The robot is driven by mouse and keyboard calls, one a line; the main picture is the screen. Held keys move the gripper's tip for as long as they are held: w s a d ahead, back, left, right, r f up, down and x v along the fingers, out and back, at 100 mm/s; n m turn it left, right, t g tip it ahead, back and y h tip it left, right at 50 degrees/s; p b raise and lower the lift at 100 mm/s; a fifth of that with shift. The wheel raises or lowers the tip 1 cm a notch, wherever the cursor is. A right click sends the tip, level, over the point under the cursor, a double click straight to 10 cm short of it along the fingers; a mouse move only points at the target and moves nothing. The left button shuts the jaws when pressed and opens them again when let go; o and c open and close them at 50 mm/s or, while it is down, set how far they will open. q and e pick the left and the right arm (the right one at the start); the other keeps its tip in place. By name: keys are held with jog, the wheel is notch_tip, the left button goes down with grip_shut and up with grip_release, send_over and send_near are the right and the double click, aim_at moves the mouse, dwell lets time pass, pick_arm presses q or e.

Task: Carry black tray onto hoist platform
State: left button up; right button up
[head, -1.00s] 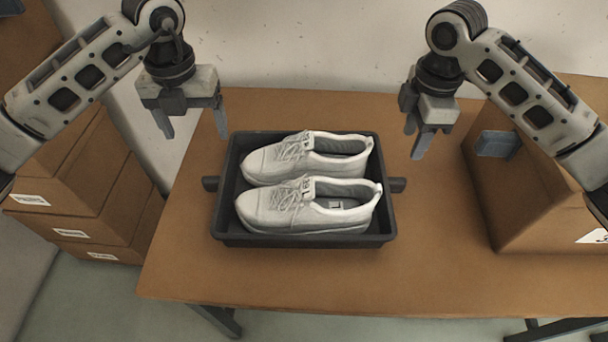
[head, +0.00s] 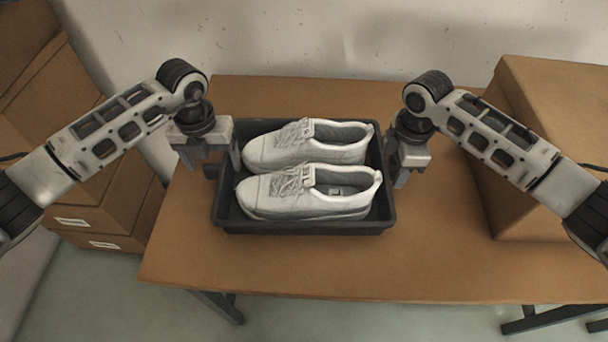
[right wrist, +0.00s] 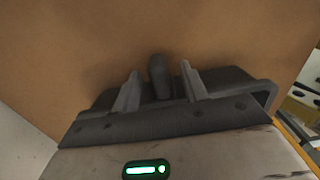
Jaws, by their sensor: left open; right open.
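The black tray (head: 305,228) lies on the brown table and holds a pair of white shoes (head: 308,194) side by side. My left gripper (head: 211,168) is open at the tray's left end, over its left handle, which is mostly hidden. My right gripper (head: 399,181) is open at the tray's right end. In the right wrist view, the right handle (right wrist: 160,78) stands between the open fingers of my right gripper (right wrist: 160,88), with a gap on both sides. The tray's wall (right wrist: 237,84) also shows there. I see no hoist platform.
The brown table (head: 300,272) is clear in front of the tray. A large cardboard box (head: 550,90) stands on its right side. Several stacked cardboard boxes (head: 112,215) stand on the left, beyond the table's edge. A pale wall is behind.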

aim_at(214, 164)
pick_arm(q)
jog(key=shift+f, duration=1.6)
pick_arm(e)
jog(key=shift+f, duration=1.6)
pick_arm(q)
jog(key=c, duration=0.8)
pick_arm(e)
jog(key=c, duration=0.8)
pick_arm(q)
jog(key=c, duration=0.5)
pick_arm(e)
grip_shut()
pick_arm(q)
jog(key=shift+c, duration=0.2)
jog(key=shift+r, duration=0.1)
pick_arm(e)
jog(key=shift+w+r, duration=0.1)
